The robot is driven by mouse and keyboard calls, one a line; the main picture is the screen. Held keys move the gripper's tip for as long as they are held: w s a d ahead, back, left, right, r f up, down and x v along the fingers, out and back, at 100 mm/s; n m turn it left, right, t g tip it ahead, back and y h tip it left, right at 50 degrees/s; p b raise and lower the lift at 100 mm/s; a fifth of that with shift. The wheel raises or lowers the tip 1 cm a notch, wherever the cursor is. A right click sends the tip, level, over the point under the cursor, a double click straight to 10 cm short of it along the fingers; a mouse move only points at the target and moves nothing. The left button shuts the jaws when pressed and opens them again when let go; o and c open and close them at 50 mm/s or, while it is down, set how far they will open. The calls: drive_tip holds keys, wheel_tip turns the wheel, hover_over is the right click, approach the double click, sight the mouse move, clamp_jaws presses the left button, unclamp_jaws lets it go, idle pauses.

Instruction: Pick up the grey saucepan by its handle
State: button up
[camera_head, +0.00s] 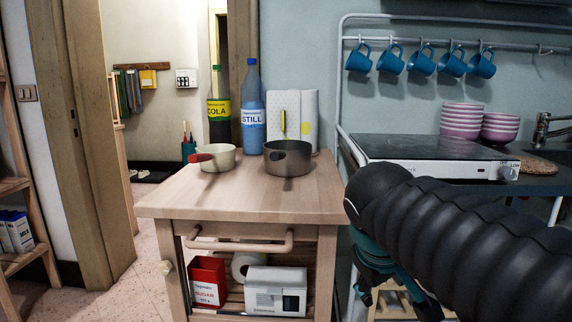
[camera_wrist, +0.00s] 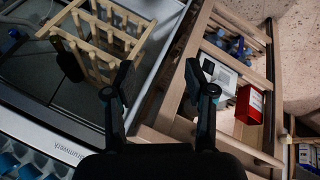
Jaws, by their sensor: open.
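The grey saucepan (camera_head: 289,162) stands upright on the wooden cart's top, toward its back right. Its dark handle (camera_head: 278,155) seems to point toward me and is hard to make out against the pan. My gripper (camera_wrist: 157,80) is open and empty, with its two fingers spread in the wrist view.
A cream pan (camera_head: 219,158) with a red-brown handle stands left of the saucepan. Behind are a cola bottle (camera_head: 219,110), a water bottle (camera_head: 252,115) and a white roll (camera_head: 309,115). The cart top's front (camera_head: 245,203) is clear. A hob (camera_head: 430,150) lies to the right.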

drive_tip(key=w+a+r+n+t+h, duration=0.1)
drive_tip(key=w+a+r+n+h, duration=0.2)
drive_tip(key=w+a+r, duration=0.45)
drive_tip(key=n+t+h+b, duration=0.1)
drive_tip(key=t+h, duration=0.3)
drive_tip(key=h, duration=0.1)
approach(276, 155)
drive_tip(key=shift+w+a+f+b+x, duration=0.1)
drive_tip(key=shift+w+a+b+x, duration=0.2)
drive_tip(key=shift+x, duration=1.75)
drive_tip(key=shift+w+a+f+b+x, duration=0.1)
drive_tip(key=shift+w+a+b+x, duration=0.25)
drive_tip(key=shift+x, duration=1.7)
drive_tip(key=shift+w+a+f+b+x, duration=0.15)
drive_tip(key=shift+b+x, duration=0.25)
drive_tip(key=shift+x, duration=1.65)
drive_tip(key=shift+r, duration=0.1)
clamp_jaws()
drive_tip(key=shift+r, duration=0.1)
